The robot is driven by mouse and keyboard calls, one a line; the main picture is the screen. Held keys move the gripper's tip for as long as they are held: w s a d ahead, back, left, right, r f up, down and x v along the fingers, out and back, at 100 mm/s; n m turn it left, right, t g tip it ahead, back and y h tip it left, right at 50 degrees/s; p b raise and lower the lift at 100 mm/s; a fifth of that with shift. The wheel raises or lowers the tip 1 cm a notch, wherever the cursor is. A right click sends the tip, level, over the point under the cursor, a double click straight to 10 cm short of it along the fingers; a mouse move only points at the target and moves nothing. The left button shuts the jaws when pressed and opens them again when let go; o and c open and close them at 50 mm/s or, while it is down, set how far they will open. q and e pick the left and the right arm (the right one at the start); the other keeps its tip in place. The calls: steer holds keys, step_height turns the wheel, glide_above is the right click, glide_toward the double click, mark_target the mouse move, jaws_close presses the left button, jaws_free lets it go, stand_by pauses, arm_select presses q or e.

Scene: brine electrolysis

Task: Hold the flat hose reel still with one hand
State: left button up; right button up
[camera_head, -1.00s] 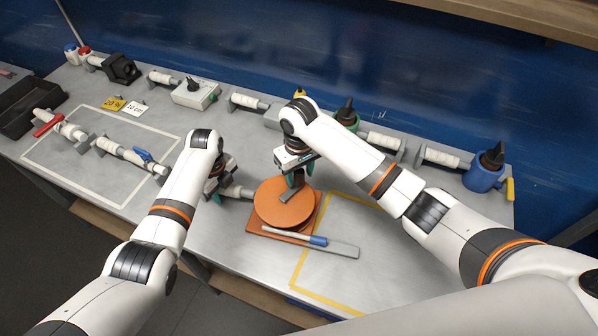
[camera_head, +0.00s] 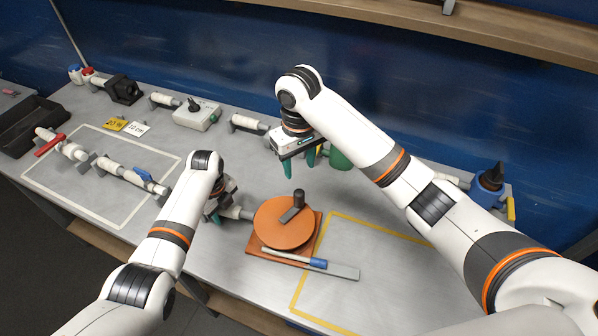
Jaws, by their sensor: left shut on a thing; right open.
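The flat hose reel is an orange disc (camera_head: 279,230) on a square orange base (camera_head: 258,247). A grey crank arm with a dark upright knob (camera_head: 298,198) sits on the disc. My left gripper (camera_head: 214,214) is low at the reel's left side, partly hidden behind my own wrist. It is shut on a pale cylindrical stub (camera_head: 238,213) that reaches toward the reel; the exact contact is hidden. My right gripper (camera_head: 301,170) is open and empty, above and behind the reel, clear of the knob.
A blue-and-white pen-like tool (camera_head: 294,258) and a flat grey strip (camera_head: 343,271) lie at the reel's front.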

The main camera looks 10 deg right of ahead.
stand_by(0.3)
arm_select(q)
steer(key=o, duration=1.2)
steer(key=shift+r, duration=0.1)
step_height(320, 180, up, 12)
steer(key=shift+f, duration=0.1)
